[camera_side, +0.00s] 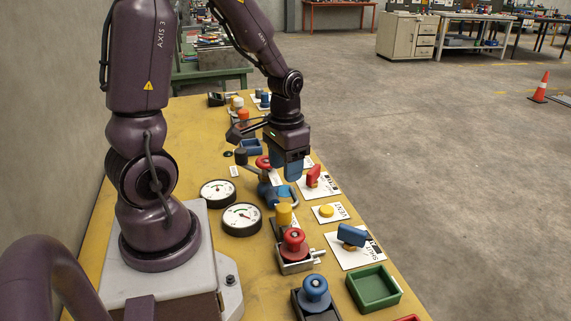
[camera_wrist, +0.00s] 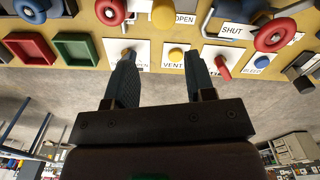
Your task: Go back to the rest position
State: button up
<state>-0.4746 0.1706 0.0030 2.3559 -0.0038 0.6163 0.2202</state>
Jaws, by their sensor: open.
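My gripper (camera_side: 289,172) hangs fingers-down over the bench's right part, above the blue valve body. In the wrist view my gripper (camera_wrist: 163,65) shows two fingers spread apart with nothing between them. A red flanged spool (camera_side: 293,240) stands in a metal holder nearer the camera; it also shows at the top of the wrist view (camera_wrist: 110,10). A blue flanged spool (camera_side: 314,287) stands on a dark holder in front of it, and at the top left of the wrist view (camera_wrist: 28,8). The gripper is apart from both spools.
Two gauges (camera_side: 241,218), a yellow knob (camera_side: 284,215), a yellow button (camera_side: 326,211), a red handle (camera_side: 313,174) and a blue handle (camera_side: 352,236) crowd the yellow bench (camera_side: 190,290). A green tray (camera_side: 373,288) lies near the right edge. Open floor lies beyond that edge.

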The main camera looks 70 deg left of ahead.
dwell(0.4)
jog(key=s+d+r+m+t, duration=0.1)
jog(key=s+d+r+t, duration=0.1)
jog(key=d+r, duration=0.4)
jog(key=s+d+r+m+t, duration=0.2)
jog(key=d+r, duration=0.4)
jog(key=r, duration=0.5)
jog(key=shift+s+d+t, duration=0.25)
jog(key=shift+s+t, duration=0.1)
jog(key=shift+t, duration=0.45)
